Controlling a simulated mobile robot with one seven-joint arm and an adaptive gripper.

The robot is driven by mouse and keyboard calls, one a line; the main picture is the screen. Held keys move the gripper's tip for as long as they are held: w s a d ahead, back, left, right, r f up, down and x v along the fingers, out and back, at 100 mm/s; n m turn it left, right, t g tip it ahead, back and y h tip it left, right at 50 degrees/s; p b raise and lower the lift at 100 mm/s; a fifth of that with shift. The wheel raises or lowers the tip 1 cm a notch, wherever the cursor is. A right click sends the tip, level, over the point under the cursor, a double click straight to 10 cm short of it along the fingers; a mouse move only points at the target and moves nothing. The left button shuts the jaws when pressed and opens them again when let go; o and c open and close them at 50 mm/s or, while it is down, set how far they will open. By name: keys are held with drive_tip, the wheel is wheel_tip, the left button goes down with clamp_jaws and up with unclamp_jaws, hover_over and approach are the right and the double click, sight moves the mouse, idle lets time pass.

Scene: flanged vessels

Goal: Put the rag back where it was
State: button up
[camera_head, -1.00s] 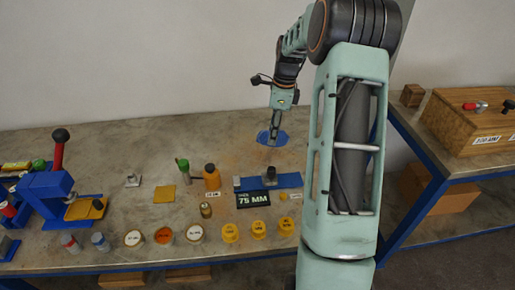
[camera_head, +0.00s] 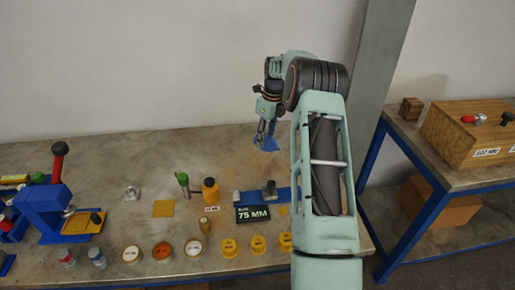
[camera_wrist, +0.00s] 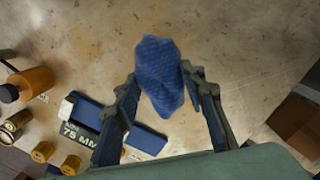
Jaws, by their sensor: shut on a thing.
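The blue rag (camera_head: 267,142) is bunched at the tip of my gripper (camera_head: 262,134), over the back part of the workbench (camera_head: 120,148). In the wrist view the rag (camera_wrist: 160,70) is crumpled between the two fingers of my gripper (camera_wrist: 163,88), which is shut on it. The rag appears lifted off the bench top, but its exact height is hard to tell. The bench surface around it is bare.
A blue bar (camera_head: 280,195) and a "75 MM" sign (camera_head: 252,213) are in front of the rag. An orange bottle (camera_head: 210,190), a green-topped bottle (camera_head: 183,183) and yellow caps (camera_head: 229,247) stand nearby. A wooden box (camera_head: 470,135) sits on the right-hand table.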

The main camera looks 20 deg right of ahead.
drive_tip(key=w+f, duration=0.1)
drive_tip(key=w+a+f, duration=0.1)
drive_tip(key=f, duration=0.1)
drive_tip(key=w+f, duration=0.1)
drive_tip(key=f, duration=0.1)
drive_tip(key=shift+w+a+f+p, duration=0.15)
drive_tip(key=shift+w+a+p, duration=0.25)
drive_tip(key=shift+f, duration=1.55)
drive_tip(key=shift+f, duration=0.25)
drive_tip(key=o, duration=1.1)
drive_tip(key=shift+r, duration=0.1)
drive_tip(key=shift+r, duration=0.15)
drive_tip(key=r, duration=0.8)
drive_tip(key=s+r, duration=0.1)
drive_tip(key=r, duration=0.3)
drive_tip(key=shift+s+d+b, duration=0.1)
drive_tip(key=shift+d+b, duration=0.25)
drive_tip(key=shift+d, duration=0.05)
